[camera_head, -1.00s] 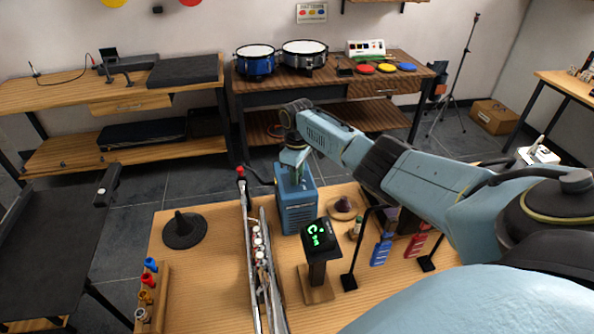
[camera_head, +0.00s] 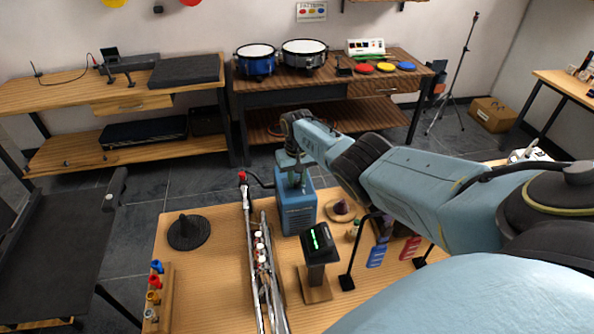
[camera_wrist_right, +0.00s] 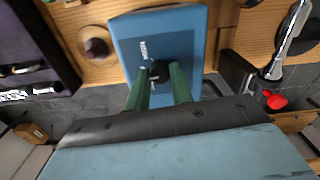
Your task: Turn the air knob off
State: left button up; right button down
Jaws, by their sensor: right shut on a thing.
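The blue air pump box (camera_head: 297,212) stands on the wooden table, left of my right arm. Its top shows in the right wrist view (camera_wrist_right: 190,28), with a small dark air knob (camera_wrist_right: 159,71) near the middle. My right gripper (camera_head: 292,172) reaches down onto the box top from above. In the right wrist view, the green fingers of my right gripper (camera_wrist_right: 160,78) are shut on the knob, one on each side. The knob's marks are too small to read. My left gripper is not in view.
A display stand (camera_head: 317,242) with a lit green bar is in front of the box. A long silver instrument (camera_head: 262,265) lies to its left. A black cone stand (camera_head: 188,232) and a rack of coloured mouthpieces (camera_head: 157,290) are further left. Blue and red tags (camera_head: 376,256) are right.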

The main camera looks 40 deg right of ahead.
aim_at(297, 181)
jog(key=shift+m, duration=0.6)
jog(key=c, duration=1.2)
grip_release()
jog(key=shift+c, duration=0.2)
jog(key=shift+r, duration=0.15)
jog(key=shift+r+p, duration=0.35)
jog(key=shift+p, duration=0.05)
notch_tip(297, 181, up, 4)
jog(key=shift+r+p, duration=0.25)
jog(key=shift+p, duration=0.85)
notch_tip(297, 181, up, 8)
jog(key=shift+p, duration=0.35)
